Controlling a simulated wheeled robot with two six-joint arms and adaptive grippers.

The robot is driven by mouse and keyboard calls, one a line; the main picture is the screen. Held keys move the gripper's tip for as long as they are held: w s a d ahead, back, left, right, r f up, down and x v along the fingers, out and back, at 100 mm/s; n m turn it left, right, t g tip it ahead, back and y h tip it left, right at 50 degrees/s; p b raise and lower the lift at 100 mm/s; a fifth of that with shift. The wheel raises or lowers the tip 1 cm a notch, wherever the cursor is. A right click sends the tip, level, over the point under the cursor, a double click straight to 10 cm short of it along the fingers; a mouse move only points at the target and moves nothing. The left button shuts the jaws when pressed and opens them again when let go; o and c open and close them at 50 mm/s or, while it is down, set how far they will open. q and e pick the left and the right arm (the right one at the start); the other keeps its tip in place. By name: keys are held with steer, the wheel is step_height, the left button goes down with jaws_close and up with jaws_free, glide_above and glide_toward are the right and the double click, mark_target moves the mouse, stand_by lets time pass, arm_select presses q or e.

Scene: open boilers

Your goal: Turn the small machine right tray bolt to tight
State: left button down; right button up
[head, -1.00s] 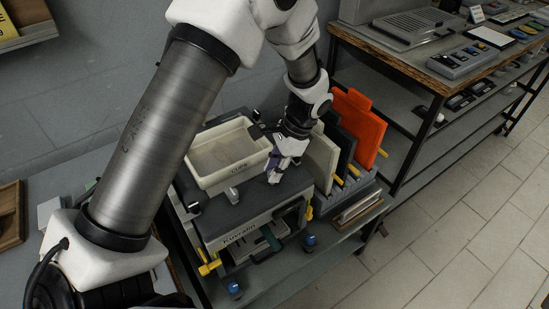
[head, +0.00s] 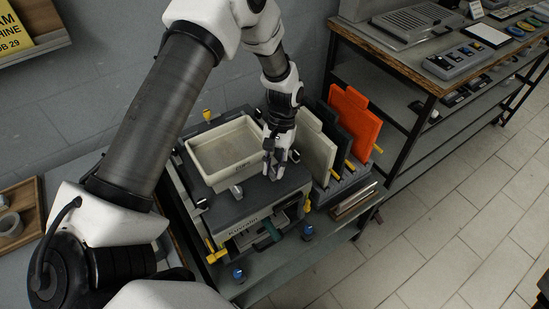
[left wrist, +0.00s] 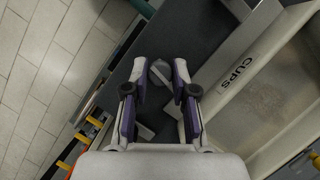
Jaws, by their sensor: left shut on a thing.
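The small machine (head: 252,207) is a dark-topped box with a cream tray marked CUPS (head: 232,181) on it. My left gripper (head: 275,172) points down at the right side of the tray, over the machine's top. In the left wrist view its purple-padded fingers (left wrist: 160,72) are on either side of a small grey right tray bolt (left wrist: 160,74), next to the tray's rim, and are shut on it. The bolt is mostly hidden by the fingers in the head view. Another small grey bolt (head: 236,190) stands at the tray's front. My right gripper is out of view.
Upright cream, dark green and orange boards (head: 353,120) stand in a rack just right of the gripper. Yellow handles (head: 216,252) and blue knobs (head: 239,275) sit low at the front. A wooden-topped table (head: 400,62) stands at the right, with open floor before it.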

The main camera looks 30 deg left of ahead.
arm_select(q)
steer(key=shift+s+f+n+h+p, duration=0.15)
steer(key=shift+n+h+p, duration=0.2)
steer(key=shift+n, duration=0.45)
steer(key=c, duration=0.9)
jaws_free()
steer(key=shift+c, duration=0.2)
steer(key=v, duration=1.2)
